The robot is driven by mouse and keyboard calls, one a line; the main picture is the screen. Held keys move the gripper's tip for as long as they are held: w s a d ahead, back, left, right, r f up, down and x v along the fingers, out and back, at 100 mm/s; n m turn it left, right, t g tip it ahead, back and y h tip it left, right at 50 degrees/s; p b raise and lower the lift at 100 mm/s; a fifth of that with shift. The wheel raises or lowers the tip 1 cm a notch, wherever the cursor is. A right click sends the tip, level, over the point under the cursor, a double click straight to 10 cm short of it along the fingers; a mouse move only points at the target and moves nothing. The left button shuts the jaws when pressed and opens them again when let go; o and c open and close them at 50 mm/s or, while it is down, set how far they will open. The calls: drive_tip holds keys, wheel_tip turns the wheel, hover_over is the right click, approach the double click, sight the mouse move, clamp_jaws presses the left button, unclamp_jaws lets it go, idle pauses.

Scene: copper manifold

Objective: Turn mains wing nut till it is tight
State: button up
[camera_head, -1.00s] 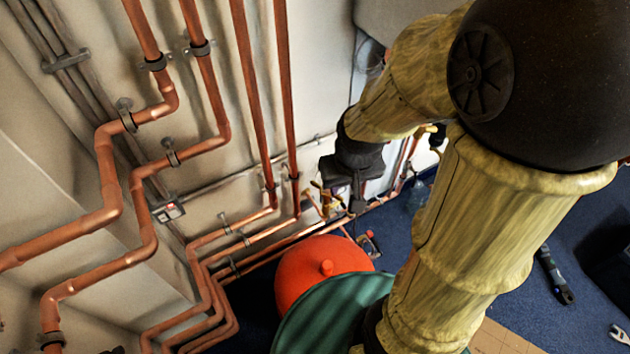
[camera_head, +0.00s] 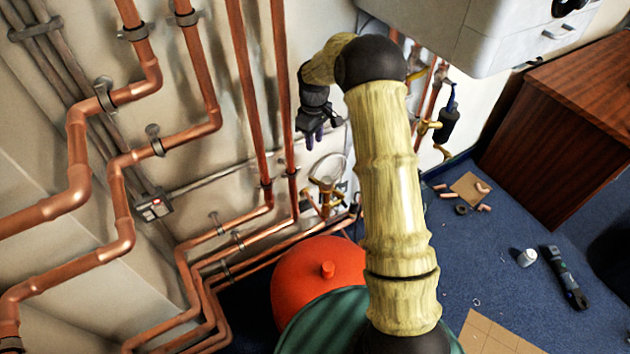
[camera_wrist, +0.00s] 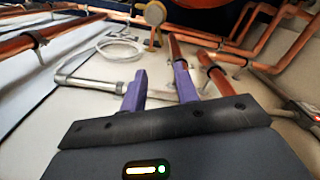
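A brass fitting (camera_head: 326,188) stands low on the wall at the end of the copper pipes in the head view. In the wrist view a brass piece with a round head on a stem (camera_wrist: 154,16) shows at the top, beyond my fingertips. I cannot make out the wings of the mains wing nut in either view. My gripper (camera_head: 315,138) hangs above the brass fitting, close to the wall and apart from it. In the wrist view its two purple fingers (camera_wrist: 160,85) stand apart with nothing but pale wall between them.
Vertical copper pipes (camera_head: 282,90) run just left of my gripper. A red vessel (camera_head: 318,272) stands below. Another brass valve (camera_head: 428,127) is right of my arm. Tools lie on the blue floor.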

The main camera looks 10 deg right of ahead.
sight(314, 179)
wheel_tip(314, 179, down, 17)
drive_tip(key=shift+f+p, duration=0.2)
drive_tip(key=shift+p, duration=0.1)
idle(0.7)
clamp_jaws()
